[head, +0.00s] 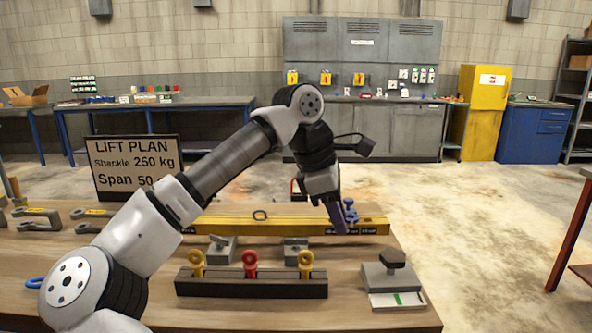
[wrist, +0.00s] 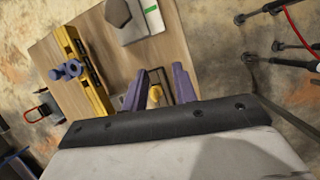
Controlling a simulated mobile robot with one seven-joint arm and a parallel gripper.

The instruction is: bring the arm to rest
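My gripper (head: 338,222) hangs over the right part of the table in the head view, fingers pointing down. In the wrist view its two purple fingers (wrist: 160,78) stand apart, with nothing clearly held between them. My arm is stretched out over the table from the lower left. Whether the gripper touches anything cannot be told.
A grey block with a dark knob (head: 392,275) stands front right. A lift plan sign (head: 130,160), partly hidden by my arm, stands behind. Grey shackles (head: 38,217) lie left. Open floor is right of the table.

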